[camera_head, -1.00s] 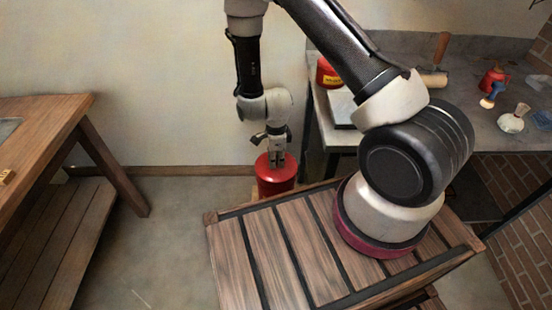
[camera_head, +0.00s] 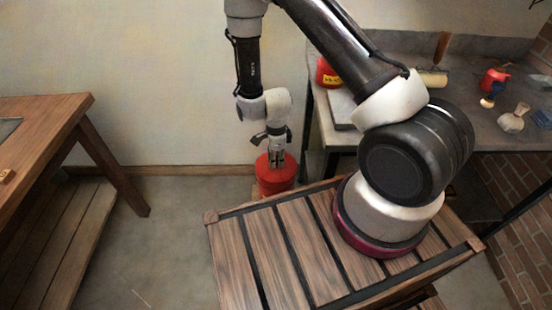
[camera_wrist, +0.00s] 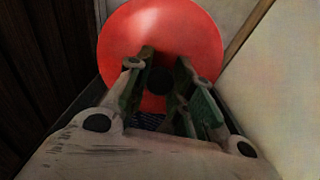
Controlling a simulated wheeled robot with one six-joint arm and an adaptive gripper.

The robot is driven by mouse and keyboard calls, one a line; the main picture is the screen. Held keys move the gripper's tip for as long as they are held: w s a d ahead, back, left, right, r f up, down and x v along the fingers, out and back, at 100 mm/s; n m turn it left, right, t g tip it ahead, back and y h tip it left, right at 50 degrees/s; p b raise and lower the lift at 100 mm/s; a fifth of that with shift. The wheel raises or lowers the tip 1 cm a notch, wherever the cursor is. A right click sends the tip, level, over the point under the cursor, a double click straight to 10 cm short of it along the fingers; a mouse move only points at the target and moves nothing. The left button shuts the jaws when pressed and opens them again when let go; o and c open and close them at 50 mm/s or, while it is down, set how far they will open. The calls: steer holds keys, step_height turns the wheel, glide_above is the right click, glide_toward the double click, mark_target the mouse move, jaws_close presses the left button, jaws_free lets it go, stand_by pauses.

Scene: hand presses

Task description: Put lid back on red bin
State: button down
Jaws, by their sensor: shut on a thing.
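The red bin (camera_head: 276,182) stands low by the wall, beyond the slatted wooden top, and its lower part is hidden. My gripper (camera_head: 277,164) points down at its top, in the middle. In the wrist view, the round red lid (camera_wrist: 190,40) fills the space beyond my fingers. My gripper (camera_wrist: 160,80) is shut on the lid's dark knob (camera_wrist: 159,80), which shows between the fingertips. The lid is at the top of the bin; I cannot tell whether it is fully seated.
A slatted wooden top (camera_head: 280,255) lies in front of the bin. A grey worktable (camera_head: 400,130) on the right holds a red can (camera_head: 328,73), a red pot (camera_head: 494,79) and small tools. A wooden bench (camera_head: 50,130) stands left. Floor between bench and bin is clear.

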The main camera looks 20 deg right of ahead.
stand_by(0.4)
steer(key=c, duration=0.7)
jaws_free()
steer(key=shift+r, duration=3.5)
jaws_close()
